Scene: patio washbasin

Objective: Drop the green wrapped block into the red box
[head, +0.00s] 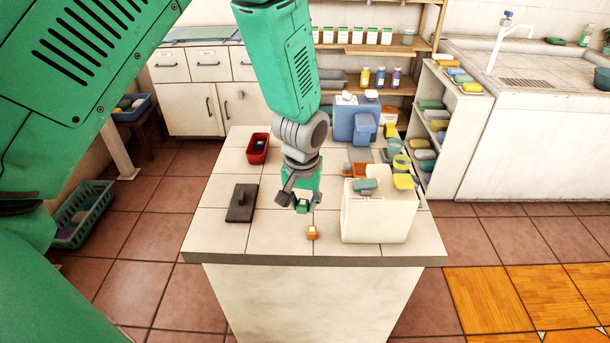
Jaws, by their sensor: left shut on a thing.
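My left gripper (299,204) hangs over the middle of the tiled island and is shut on the small green wrapped block (303,207). I cannot tell whether the block touches the tabletop. The red box (251,150) stands on the island behind and to the left of the gripper, with a small dark item inside. My right gripper is not in view.
A dark flat plate with a handle (241,203) lies to the left. A white bin (376,220) with items on top and a blue dispenser (355,121) stand to the right.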

